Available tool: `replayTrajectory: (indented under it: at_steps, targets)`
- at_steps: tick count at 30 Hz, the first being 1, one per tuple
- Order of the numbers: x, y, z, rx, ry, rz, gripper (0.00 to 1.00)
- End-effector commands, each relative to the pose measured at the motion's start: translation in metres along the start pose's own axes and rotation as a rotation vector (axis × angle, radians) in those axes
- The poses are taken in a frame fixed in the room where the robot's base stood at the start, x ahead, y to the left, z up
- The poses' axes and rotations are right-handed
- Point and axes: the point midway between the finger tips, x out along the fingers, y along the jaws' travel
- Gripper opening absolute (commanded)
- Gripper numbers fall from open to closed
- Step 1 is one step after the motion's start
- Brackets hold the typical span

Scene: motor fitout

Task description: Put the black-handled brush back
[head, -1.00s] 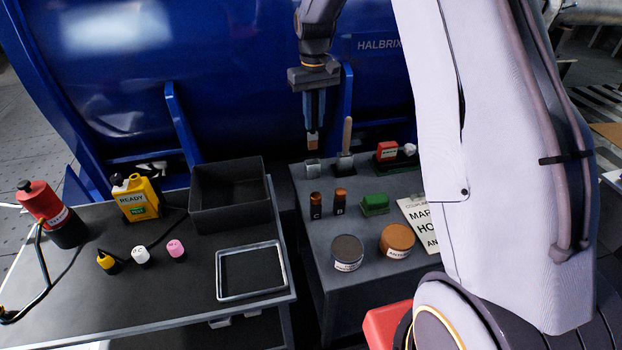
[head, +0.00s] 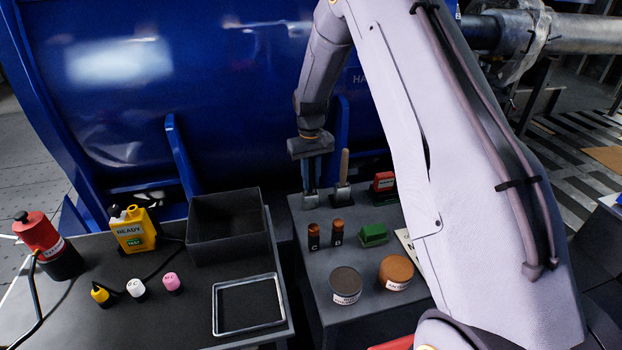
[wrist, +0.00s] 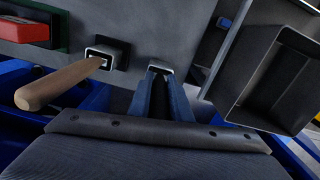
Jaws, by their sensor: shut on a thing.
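My gripper (head: 311,184) points straight down at the back left of the right-hand bench. It is shut on the black-handled brush, whose dark handle (wrist: 160,98) shows between the blue fingers in the wrist view. The brush's lower end is at a small square metal-rimmed holder (wrist: 160,70), directly below the fingertips. The bristles are hidden, and I cannot tell how deep they sit in the holder. Beside it, a wooden-handled tool (head: 344,168) stands upright in a second holder (wrist: 107,52).
The red block (head: 384,182) stands right of the wooden handle. Brown bottles (head: 314,236), a green block (head: 373,235) and two round tins (head: 346,286) stand nearer the front. A dark open bin (head: 228,244) is on the left bench. The blue motor housing (head: 240,90) rises behind.

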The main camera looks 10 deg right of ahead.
Motion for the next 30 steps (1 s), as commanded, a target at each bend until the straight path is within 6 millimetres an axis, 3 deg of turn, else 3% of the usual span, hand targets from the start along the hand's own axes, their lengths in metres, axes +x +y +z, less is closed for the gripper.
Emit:
replayTrajectory:
  at_steps: [8,9,12,23,30]
  targets:
    - [0.003,0.000,0.000,0.000,0.001,0.000,0.00]
    - [0.002,0.000,0.000,0.000,0.001,0.000,0.23]
    - [0.002,0.000,0.000,0.000,0.001,0.000,0.36]
    - [-0.003,0.000,-0.001,0.000,0.002,0.000,0.36]
    - [-0.040,0.000,-0.002,0.000,0.006,0.001,0.36]
